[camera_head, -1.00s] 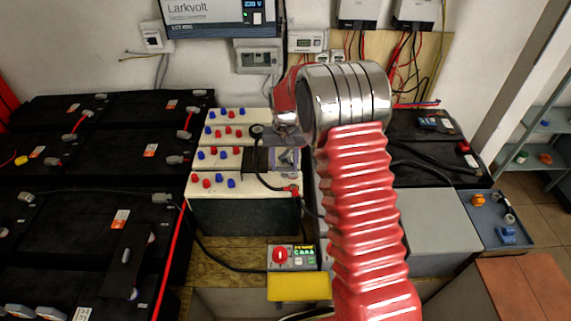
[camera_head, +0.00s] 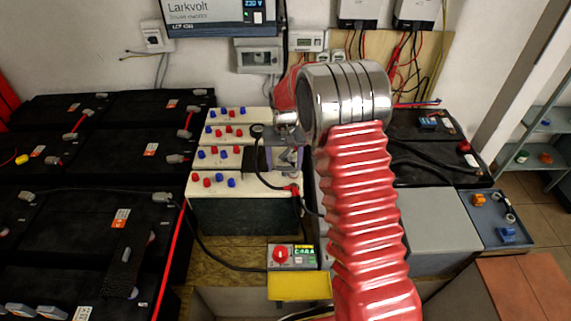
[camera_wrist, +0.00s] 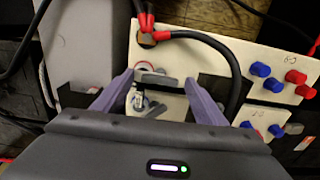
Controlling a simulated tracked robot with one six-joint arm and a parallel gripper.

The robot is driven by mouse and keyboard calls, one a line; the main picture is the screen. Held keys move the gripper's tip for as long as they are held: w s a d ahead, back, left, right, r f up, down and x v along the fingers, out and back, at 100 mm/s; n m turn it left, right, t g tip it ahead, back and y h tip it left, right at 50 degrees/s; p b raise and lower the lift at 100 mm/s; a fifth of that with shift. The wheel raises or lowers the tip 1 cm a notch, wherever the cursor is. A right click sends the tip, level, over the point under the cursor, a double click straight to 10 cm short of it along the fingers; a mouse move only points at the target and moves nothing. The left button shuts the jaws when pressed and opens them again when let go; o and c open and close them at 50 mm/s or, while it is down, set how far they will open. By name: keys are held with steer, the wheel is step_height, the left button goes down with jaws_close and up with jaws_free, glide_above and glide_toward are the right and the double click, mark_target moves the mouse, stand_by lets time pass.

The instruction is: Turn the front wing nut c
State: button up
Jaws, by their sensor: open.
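In the wrist view my gripper (camera_wrist: 158,84) is open over the pale top of a battery (camera_wrist: 178,60), with a purple-grey finger on each side. Between the fingers is a small shiny metal fitting (camera_wrist: 141,102), which looks like the wing nut on its terminal. The fingers appear apart from it. Its wings are too small to make out clearly, and no letter c is readable. In the head view my gripper (camera_head: 284,158) is over the right end of the cream-topped battery row (camera_head: 215,178). My arm hides part of that area, and the nut cannot be made out there.
A thick black cable with a red boot (camera_wrist: 155,38) curves close past the fingers. Red and blue terminal caps (camera_wrist: 262,70) stand to the right. A control box with a red knob (camera_head: 281,255) is in front of the row. Large black batteries (camera_head: 120,155) fill the left.

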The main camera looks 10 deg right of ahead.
mark_target(285, 167)
step_height(285, 167, up, 14)
steer(key=shift+f, duration=0.15)
stand_by(0.5)
stand_by(0.3)
steer(key=s+r+n+t, duration=0.1)
steer(key=s+r, duration=0.5)
steer(key=s, duration=1.1)
steer(key=s+r+n+t, duration=0.1)
steer(key=s+r+t, duration=0.3)
steer(key=s, duration=1.4)
step_height(285, 167, up, 2)
steer(key=shift+s+d+t, duration=0.15)
steer(key=shift+d+t, duration=0.15)
steer(key=shift+d, duration=0.1)
